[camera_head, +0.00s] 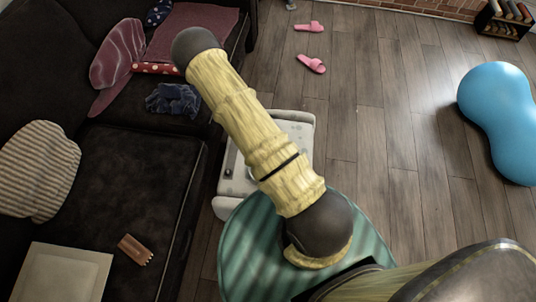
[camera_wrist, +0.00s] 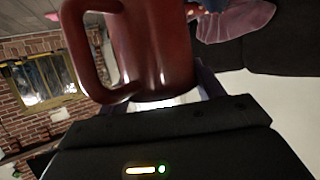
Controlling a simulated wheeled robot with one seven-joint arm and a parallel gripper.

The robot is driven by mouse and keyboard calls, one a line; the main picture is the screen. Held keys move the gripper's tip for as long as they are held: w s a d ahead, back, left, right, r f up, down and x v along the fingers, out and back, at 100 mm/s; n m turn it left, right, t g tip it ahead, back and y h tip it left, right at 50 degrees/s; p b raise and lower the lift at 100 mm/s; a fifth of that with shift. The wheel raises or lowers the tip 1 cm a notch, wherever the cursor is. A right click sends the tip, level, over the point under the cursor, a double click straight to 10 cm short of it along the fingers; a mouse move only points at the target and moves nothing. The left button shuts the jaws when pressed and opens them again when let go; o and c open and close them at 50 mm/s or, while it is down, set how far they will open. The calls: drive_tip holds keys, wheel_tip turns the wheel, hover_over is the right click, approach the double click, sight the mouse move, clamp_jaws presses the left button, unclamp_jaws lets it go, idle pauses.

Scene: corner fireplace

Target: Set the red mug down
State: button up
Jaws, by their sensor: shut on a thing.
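The red mug (camera_wrist: 155,45) fills the upper middle of the wrist view, glossy dark red, with its handle (camera_wrist: 85,50) on the left. My gripper (camera_wrist: 165,104) is shut on the mug, just beyond the black gripper body. The fingertips are mostly hidden, so the exact grip point cannot be told. The mug's top lies outside the wrist view. In the head view my arm reaches up and left over the room, and neither the mug nor my gripper can be made out there.
A dark sofa (camera_head: 140,180) with cushions and clothes fills the left. A white side table (camera_head: 297,117) and a teal striped round surface (camera_head: 245,245) lie partly under my arm. Pink slippers (camera_head: 311,63) and a blue peanut ball (camera_head: 497,115) are on the otherwise open wooden floor.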

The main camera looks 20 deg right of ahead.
drive_tip(key=shift+w+d+f+b, duration=0.2)
drive_tip(key=shift+d+f+b, duration=0.05)
drive_tip(key=shift+f+b, duration=0.2)
drive_tip(key=w+d+f+m+g+h+b, duration=0.2)
drive_tip(key=d+f+m+h+b, duration=0.3)
drive_tip(key=b, duration=1.3)
drive_tip(key=w+d+f+m+g+h+b, duration=0.2)
drive_tip(key=d+f+m+h+b, duration=0.3)
drive_tip(key=d+f+b, duration=0.7)
drive_tip(key=f+g+b, duration=0.1)
drive_tip(key=b, duration=0.5)
drive_tip(key=shift+f+m+g+h, duration=0.15)
drive_tip(key=shift+m+g+h, duration=0.15)
drive_tip(key=shift+h, duration=0.1)
wheel_tip(320, 180, down, 6)
drive_tip(key=b, duration=0.4)
drive_tip(key=shift+f, duration=0.15)
drive_tip(key=shift+f+b, duration=1.55)
drive_tip(key=shift+f, duration=0.3)
drive_tip(key=shift+f, duration=0.15)
